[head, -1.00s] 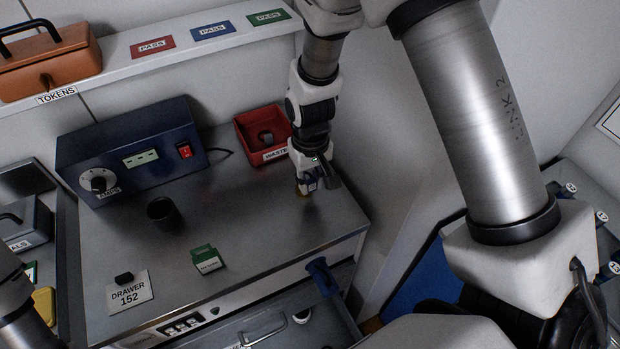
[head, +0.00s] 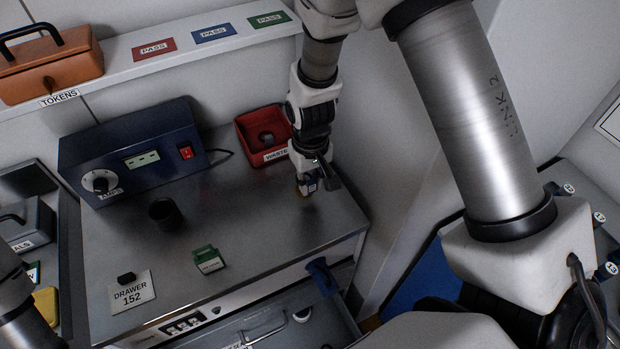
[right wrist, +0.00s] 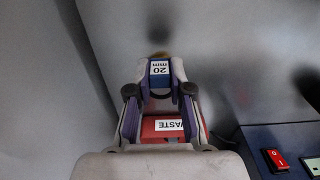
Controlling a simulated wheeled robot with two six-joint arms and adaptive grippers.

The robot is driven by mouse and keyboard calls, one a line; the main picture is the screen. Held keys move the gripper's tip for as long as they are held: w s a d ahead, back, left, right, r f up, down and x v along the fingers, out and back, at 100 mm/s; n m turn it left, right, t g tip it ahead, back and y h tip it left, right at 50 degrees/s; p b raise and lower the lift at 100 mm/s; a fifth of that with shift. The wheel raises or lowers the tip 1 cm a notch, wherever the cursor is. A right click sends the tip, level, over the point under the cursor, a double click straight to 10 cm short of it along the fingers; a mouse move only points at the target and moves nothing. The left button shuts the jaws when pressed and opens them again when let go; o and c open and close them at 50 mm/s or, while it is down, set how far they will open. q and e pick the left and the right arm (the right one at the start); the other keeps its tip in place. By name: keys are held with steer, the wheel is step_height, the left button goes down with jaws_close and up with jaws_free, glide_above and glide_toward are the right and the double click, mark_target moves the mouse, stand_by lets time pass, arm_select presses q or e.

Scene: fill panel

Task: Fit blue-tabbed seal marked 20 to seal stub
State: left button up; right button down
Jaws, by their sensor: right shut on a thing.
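My right gripper (head: 306,186) is shut on the blue-tabbed seal (right wrist: 159,70), with the fingers on both sides of it. The seal's label reads "20 mm" in the right wrist view, and a yellowish part shows at its far end. In the head view the gripper points down over the right part of the grey bench top, in front of the red waste bin. I cannot tell whether the seal touches the bench. I cannot make out the seal stub for certain. My left gripper is not in view.
The red waste bin (head: 243,128) holds a dark ring-like thing. A blue power box (head: 150,135), a black cup (head: 165,213), a green block (head: 208,260) and a "DRAWER 152" card (head: 132,292) stand on the bench (head: 240,225). An open drawer (head: 270,325) juts out in front.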

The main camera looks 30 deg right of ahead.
mark_target(310, 190)
stand_by(0.7)
steer(key=shift+f+b, duration=0.6)
steer(key=shift+f, duration=1)
steer(key=c, duration=1)
jaws_free()
step_height(310, 190, up, 12)
